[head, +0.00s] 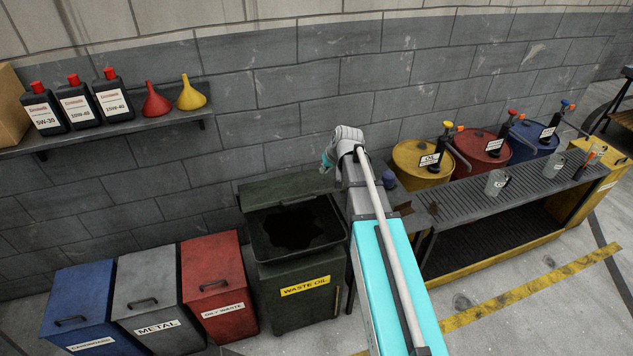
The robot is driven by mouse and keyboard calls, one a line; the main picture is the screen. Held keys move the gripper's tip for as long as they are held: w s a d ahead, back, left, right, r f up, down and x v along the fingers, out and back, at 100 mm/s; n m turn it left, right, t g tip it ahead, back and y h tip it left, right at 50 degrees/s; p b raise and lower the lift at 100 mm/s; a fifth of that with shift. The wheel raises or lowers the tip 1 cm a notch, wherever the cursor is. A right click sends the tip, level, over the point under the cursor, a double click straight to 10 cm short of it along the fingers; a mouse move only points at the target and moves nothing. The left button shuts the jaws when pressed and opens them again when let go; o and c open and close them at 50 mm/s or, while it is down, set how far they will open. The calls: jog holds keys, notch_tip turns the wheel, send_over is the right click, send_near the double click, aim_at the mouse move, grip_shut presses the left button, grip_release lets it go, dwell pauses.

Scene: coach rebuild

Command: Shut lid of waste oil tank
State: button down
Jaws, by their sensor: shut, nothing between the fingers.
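The dark green waste oil tank (300,301) stands in the middle with a yellow "WASTE OIL" label on its front. Its lid (286,188) is raised at the back, towards the wall. The top is open and shows a dark inside with a jagged-looking hole. My gripper (327,161) is small in view at the end of my arm, up and right of the lid. It is shut and empty, and looks apart from the lid. Its fingers are partly hidden by my wrist.
Blue, grey and red bins (218,289) stand left of the tank. A wall shelf (110,130) above them carries bottles and funnels. Right of my arm, a grated bench (500,208) holds jugs, with yellow, red and blue drums (415,177) behind.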

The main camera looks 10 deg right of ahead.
jog(key=shift+d+r, duration=0.25)
jog(key=shift+r, duration=0.2)
jog(key=shift+w+f, duration=0.1)
jog(key=shift+f, duration=0.05)
jog(key=b, duration=0.9)
send_over(314, 194)
jog(key=d, duration=0.1)
notch_tip(314, 194, down, 9)
jog(key=shift+s+a+f+b, duration=0.15)
jog(key=shift+s+f+b, duration=0.25)
jog(key=shift+f+b, duration=0.45)
jog(key=shift+s+a+f+b, duration=0.1)
jog(key=shift+s+f+b, duration=0.3)
jog(key=shift+f+b, duration=0.4)
jog(key=shift+s+d+f, duration=0.1)
jog(key=shift+f, duration=0.05)
